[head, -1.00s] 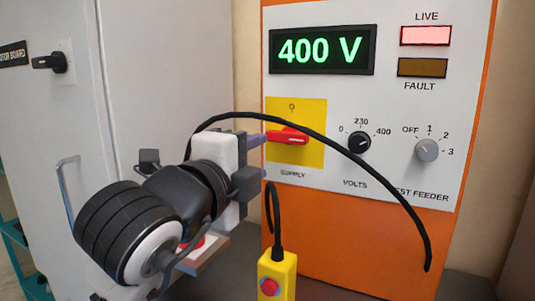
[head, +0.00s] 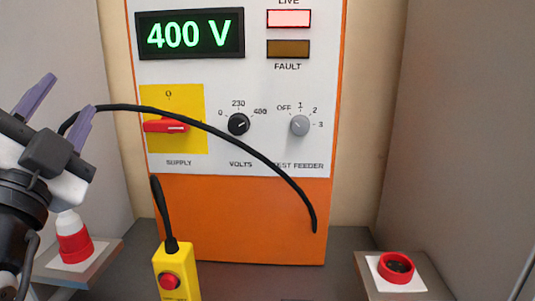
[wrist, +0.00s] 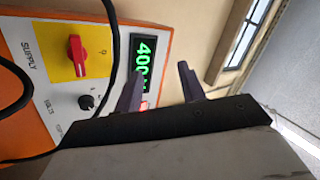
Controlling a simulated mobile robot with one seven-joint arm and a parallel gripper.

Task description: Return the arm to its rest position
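My gripper (head: 64,100) is at the left edge of the head view, its two purple fingers pointing up and apart with nothing between them. It is left of the test feeder panel (head: 200,90) and clear of it. In the wrist view my gripper (wrist: 160,85) also shows its fingers spread and empty. The red supply switch handle (head: 166,126) lies horizontal on its yellow plate. The display (head: 190,34) reads 400 V and the LIVE lamp (head: 289,18) is lit.
A red and white plug (head: 73,240) stands at lower left. A red socket (head: 396,266) sits on a ledge at lower right.

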